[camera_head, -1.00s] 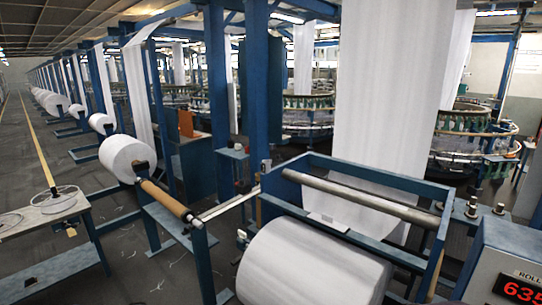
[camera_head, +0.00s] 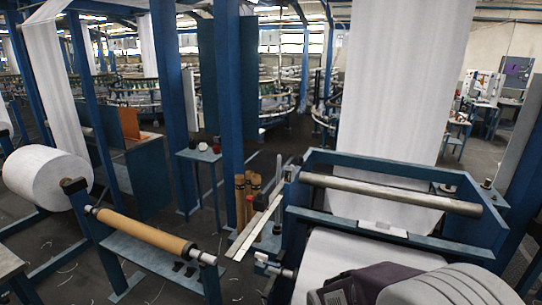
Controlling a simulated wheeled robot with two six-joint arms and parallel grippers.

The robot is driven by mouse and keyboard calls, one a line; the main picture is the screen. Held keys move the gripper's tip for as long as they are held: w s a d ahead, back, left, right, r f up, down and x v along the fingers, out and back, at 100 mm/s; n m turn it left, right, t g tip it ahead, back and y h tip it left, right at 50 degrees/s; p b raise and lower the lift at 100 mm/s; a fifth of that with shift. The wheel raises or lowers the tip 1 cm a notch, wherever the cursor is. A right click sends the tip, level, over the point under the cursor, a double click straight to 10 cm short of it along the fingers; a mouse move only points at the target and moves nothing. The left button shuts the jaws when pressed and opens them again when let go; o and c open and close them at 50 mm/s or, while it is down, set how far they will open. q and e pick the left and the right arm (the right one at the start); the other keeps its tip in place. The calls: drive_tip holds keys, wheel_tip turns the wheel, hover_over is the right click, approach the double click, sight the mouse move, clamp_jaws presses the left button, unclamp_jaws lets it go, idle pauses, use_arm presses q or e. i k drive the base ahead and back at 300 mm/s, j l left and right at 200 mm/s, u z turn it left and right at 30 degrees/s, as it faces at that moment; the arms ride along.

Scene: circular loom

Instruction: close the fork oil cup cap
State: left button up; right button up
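I cannot make out a fork oil cup or its cap for certain. Small dark and pale round items (camera_head: 203,146) stand on a narrow blue stand (camera_head: 200,156) left of the middle, too small to identify. Neither of my grippers shows as a gripper in the head view.
A blue winding frame (camera_head: 400,160) with a steel roller (camera_head: 390,194) and a large white fabric roll (camera_head: 335,262) fills the front right, the roll partly hidden. A brown tube (camera_head: 150,232) on a blue stand and another white roll (camera_head: 45,178) are at the left. Circular looms stand behind.

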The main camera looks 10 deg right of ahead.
sight(300, 163)
drive_tip(key=i+j+z, duration=0.15)
drive_tip(key=i+j, duration=0.9)
drive_tip(key=i+l, duration=0.1)
drive_tip(key=i, duration=0.3)
drive_tip(key=i+l+z, duration=0.1)
drive_tip(key=i, duration=0.3)
